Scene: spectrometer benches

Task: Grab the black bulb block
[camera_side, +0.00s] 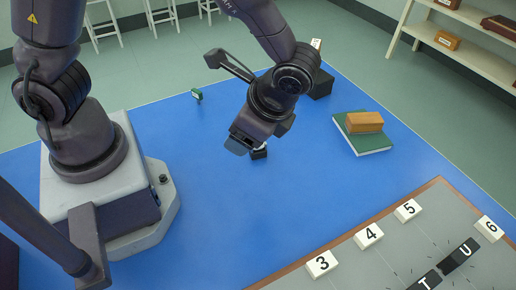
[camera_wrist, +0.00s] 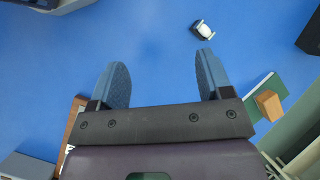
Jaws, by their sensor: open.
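A small black block with a white bulb on top, the black bulb block (camera_wrist: 204,32), stands on the blue table in the wrist view. It lies beyond the right fingertip, not between the fingers. In the side view the black bulb block (camera_side: 259,154) shows just below my gripper and is partly hidden by it. My gripper (camera_side: 244,144) hangs over the table, tilted. In the wrist view my gripper (camera_wrist: 160,58) is open, with only bare blue table between its two fingers.
A green book (camera_side: 377,139) with a wooden block (camera_side: 364,122) on it lies to the right. A dark box (camera_side: 321,84) stands behind. A grey board (camera_side: 350,272) with numbered tiles is in front. The table around the block is clear.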

